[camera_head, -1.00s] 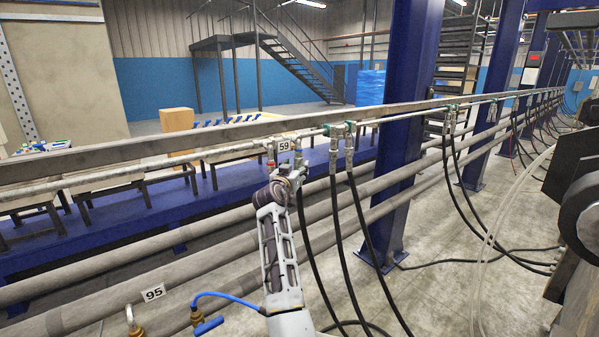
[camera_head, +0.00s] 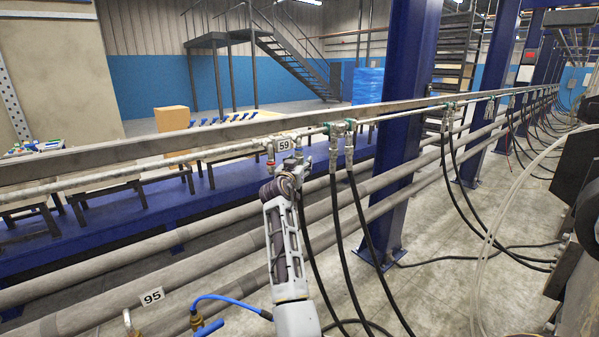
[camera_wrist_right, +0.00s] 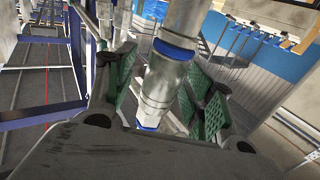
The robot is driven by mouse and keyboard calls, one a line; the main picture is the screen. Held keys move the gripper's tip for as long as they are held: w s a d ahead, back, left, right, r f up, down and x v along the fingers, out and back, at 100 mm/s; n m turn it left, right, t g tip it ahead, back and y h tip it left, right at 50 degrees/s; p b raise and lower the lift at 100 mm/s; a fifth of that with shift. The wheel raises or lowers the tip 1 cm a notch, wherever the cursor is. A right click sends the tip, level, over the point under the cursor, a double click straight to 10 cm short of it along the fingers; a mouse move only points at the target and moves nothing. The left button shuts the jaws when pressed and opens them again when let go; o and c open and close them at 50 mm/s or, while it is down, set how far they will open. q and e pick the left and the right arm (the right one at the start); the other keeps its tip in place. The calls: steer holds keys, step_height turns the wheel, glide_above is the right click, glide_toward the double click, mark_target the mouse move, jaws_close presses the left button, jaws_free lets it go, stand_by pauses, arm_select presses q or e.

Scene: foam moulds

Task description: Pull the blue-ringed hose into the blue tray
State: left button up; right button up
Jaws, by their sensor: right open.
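My right gripper (camera_head: 287,172) is beside the pipe rail (camera_head: 220,150), just below the "59" label. In the right wrist view its green-padded fingers (camera_wrist_right: 160,85) stand apart. A silvery hose fitting with blue rings (camera_wrist_right: 162,75) lies between them; the fingers do not appear closed on it. In the head view this fitting is mostly hidden by the gripper. A black hose (camera_head: 319,275) hangs down beside my arm, and I cannot tell for sure that it belongs to the fitting. I cannot make out a separate blue tray. My left gripper is not in view.
More black hoses (camera_head: 345,245) hang from fittings just right of my gripper. Thick grey pipes (camera_head: 95,270) run below the rail. A blue column (camera_head: 400,130) stands behind the rail. A blue hose (camera_head: 225,298) is at lower left.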

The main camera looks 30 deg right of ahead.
jaws_close()
steer(key=shift+f+b, duration=0.35)
steer(key=shift+f, duration=0.1)
stand_by(0.7)
steer(key=shift+b, duration=0.3)
stand_by(0.7)
steer(key=c, duration=0.6)
jaws_free()
jaws_close()
steer(key=shift+f+b, duration=1.2)
steer(key=shift+f, duration=0.15)
